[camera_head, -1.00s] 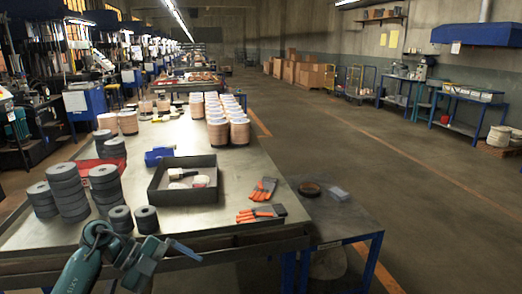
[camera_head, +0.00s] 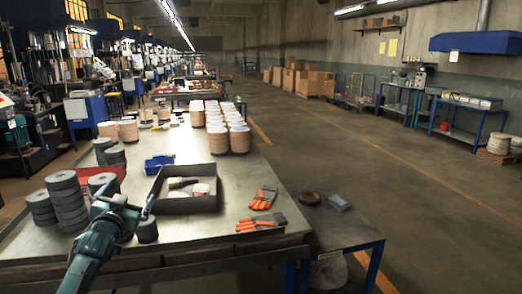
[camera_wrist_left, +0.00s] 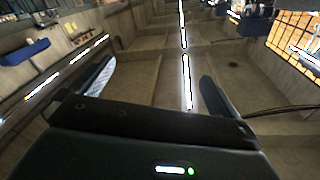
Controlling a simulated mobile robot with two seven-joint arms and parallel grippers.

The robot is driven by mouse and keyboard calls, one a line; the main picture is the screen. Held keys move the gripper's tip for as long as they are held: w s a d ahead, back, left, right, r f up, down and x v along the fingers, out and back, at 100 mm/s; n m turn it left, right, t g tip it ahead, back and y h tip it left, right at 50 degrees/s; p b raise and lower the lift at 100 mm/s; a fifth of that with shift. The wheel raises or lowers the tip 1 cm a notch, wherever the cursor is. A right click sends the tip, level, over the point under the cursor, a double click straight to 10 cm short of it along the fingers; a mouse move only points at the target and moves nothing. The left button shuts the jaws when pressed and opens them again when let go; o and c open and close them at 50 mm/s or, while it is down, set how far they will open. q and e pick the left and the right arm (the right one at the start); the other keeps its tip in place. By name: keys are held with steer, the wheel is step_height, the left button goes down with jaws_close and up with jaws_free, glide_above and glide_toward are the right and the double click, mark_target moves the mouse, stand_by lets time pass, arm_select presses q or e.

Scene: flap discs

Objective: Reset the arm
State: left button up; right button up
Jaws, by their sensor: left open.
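My left arm comes in from the bottom left of the head view. Its gripper (camera_head: 140,207) is above the near left part of the metal table (camera_head: 190,237), in front of the grey disc stacks. In the left wrist view the two dark fingers (camera_wrist_left: 155,88) stand wide apart with nothing between them. Grey flap disc stacks (camera_head: 66,198) stand at the left of the table. One small stack (camera_head: 147,230) is right beside the gripper and partly hidden by it. My right gripper is not in view.
A dark open tray (camera_head: 190,205) holds small items. Orange-and-grey gloves (camera_head: 262,222) lie to its right. Tan disc stacks (camera_head: 218,138) stand farther back. A lower side table (camera_head: 345,232) is at the right. The wrist view faces ceiling lights (camera_wrist_left: 186,80) and walls.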

arm_select(q)
steer(key=s+d+f+g+h, duration=0.1)
steer(key=s+d+f+g, duration=0.1)
steer(key=s+d+f, duration=0.6)
steer(key=s+d+f+g+h, duration=0.2)
steer(key=s+f, duration=0.3)
steer(key=f, duration=0.7)
steer(key=s+d+f+g, duration=0.1)
steer(key=s+d+f, duration=0.1)
steer(key=s, duration=0.7)
steer(key=s+d+f+g+h, duration=0.1)
steer(key=s+d+f, duration=0.2)
steer(key=s+d, duration=0.2)
steer(key=s+d+f+g+h, duration=0.1)
steer(key=s+d+f, duration=0.2)
steer(key=s, duration=0.9)
steer(key=shift+s+d+f+g, duration=0.25)
steer(key=shift+s+d+g, duration=0.15)
steer(key=shift+d, duration=0.2)
